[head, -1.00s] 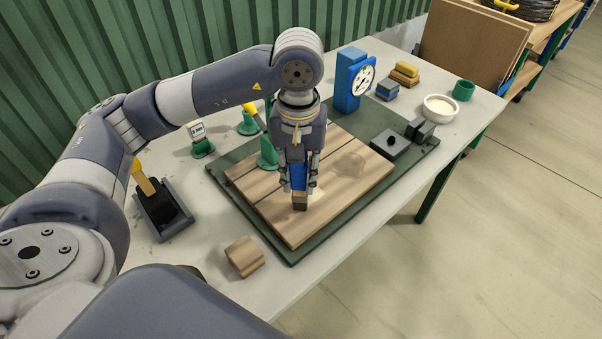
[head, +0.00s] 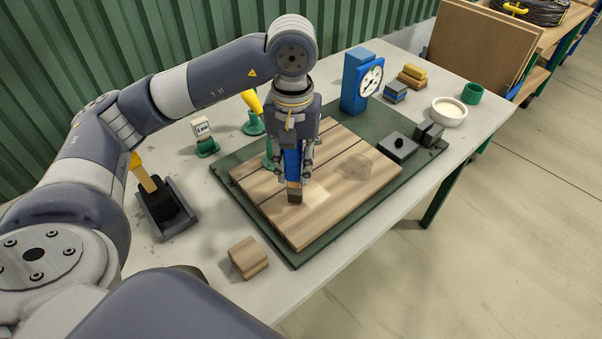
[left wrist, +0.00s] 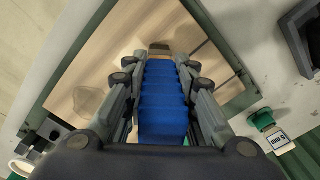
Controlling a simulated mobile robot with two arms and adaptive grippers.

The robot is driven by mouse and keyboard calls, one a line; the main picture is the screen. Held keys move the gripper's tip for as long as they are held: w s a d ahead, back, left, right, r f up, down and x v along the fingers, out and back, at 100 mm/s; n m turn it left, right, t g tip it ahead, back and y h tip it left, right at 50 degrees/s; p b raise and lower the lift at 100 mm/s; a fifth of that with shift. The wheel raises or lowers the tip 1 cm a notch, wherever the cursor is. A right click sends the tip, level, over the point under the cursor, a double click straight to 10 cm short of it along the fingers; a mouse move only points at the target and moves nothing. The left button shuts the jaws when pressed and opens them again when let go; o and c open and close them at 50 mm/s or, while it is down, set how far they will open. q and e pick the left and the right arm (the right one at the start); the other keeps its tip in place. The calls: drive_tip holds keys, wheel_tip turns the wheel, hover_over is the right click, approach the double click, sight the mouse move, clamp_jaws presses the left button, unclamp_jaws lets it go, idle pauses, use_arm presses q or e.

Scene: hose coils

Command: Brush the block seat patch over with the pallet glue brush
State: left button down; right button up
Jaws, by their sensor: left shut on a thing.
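My left gripper (head: 294,170) is shut on the blue handle of the glue brush (head: 293,193). The brush points down, its brown tip at or just above the wooden board (head: 330,215); contact is not clear. In the left wrist view the ribbed blue handle (left wrist: 162,105) lies between the fingers (left wrist: 160,70), with the tip at the top. A pale patch (head: 317,194) lies on the board just right of the tip. A darker blotch (head: 356,167) lies farther right; which one is the block seat patch I cannot tell. My right gripper is not in view.
The board lies on a green mat (head: 300,258). A wooden block (head: 248,257) stands in front, a black tray (head: 168,211) left. Behind are a blue dial gauge (head: 362,82) and green stands (head: 252,124). A white bowl (head: 448,112) and dark blocks (head: 398,147) are right.

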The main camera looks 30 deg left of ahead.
use_arm(q)
drive_tip(key=shift+w+a, duration=0.25)
drive_tip(key=shift+a, duration=0.4)
drive_tip(key=shift+a+r, duration=0.1)
drive_tip(key=shift+a, duration=0.1)
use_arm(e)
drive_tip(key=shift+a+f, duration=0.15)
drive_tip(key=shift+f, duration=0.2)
use_arm(q)
drive_tip(key=shift+f+b, duration=0.2)
drive_tip(key=shift+b, duration=0.3)
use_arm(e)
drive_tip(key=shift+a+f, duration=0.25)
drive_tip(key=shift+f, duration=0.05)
use_arm(q)
drive_tip(key=shift+w+d, duration=0.1)
drive_tip(key=shift+w+d, duration=0.45)
drive_tip(key=shift+w, duration=0.4)
drive_tip(key=shift+w+d, duration=0.4)
drive_tip(key=shift+w, duration=0.4)
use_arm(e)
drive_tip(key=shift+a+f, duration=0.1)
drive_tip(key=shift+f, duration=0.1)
use_arm(q)
drive_tip(key=w, duration=0.1)
drive_tip(key=w+d, duration=0.2)
drive_tip(key=shift+w+b, duration=0.25)
drive_tip(key=shift+b, duration=0.1)
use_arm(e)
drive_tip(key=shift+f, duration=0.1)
